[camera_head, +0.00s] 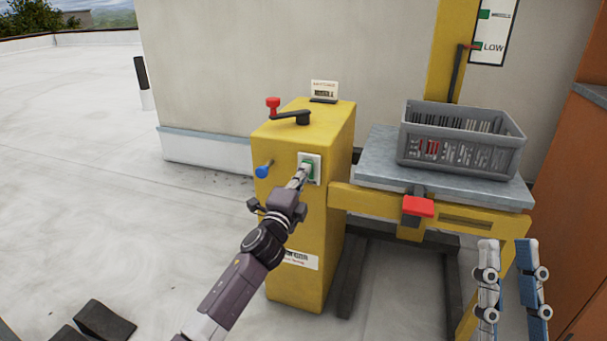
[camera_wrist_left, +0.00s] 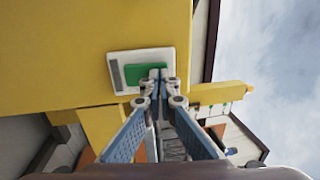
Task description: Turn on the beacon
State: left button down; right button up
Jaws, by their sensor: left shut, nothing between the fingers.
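A green switch (camera_head: 308,170) on a white plate (camera_head: 317,160) is on the front of the yellow cabinet (camera_head: 340,135). In the left wrist view the green switch (camera_wrist_left: 140,73) fills the middle of its white plate (camera_wrist_left: 117,72). My left gripper (camera_head: 303,173) is shut and empty, its tips overlapping the switch in both views. The tips (camera_wrist_left: 159,73) are at the switch's right part in the wrist view; I cannot tell whether they press it. My right gripper (camera_head: 508,243) is open and empty at the lower right. No beacon lamp is recognisable.
A red knob (camera_head: 273,104) and black crank (camera_head: 292,117) are on the cabinet top. A blue knob (camera_head: 264,171) protrudes left of the switch. A grey crate (camera_head: 460,160) stands on a metal platform (camera_head: 380,163), with a red pedal-like part (camera_head: 418,207) below. Open roof floor lies left.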

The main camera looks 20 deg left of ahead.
pick_arm(q)
jog(key=p, duration=0.3)
jog(key=shift+w+r+g+p, duration=0.1)
jog(key=shift+w+g+p, duration=0.2)
jog(key=shift+g+p, duration=0.1)
pick_arm(e)
jog(key=w+f+g+h, duration=0.1)
jog(key=w+f+g, duration=0.2)
jog(key=f, duration=0.5)
jog(key=w+f+g+h, duration=0.2)
jog(key=w+f+g, duration=0.2)
jog(key=f, duration=0.5)
jog(key=shift+d+g+h, duration=0.15)
jog(key=shift+g+h, duration=0.15)
jog(key=shift+g, duration=0.9)
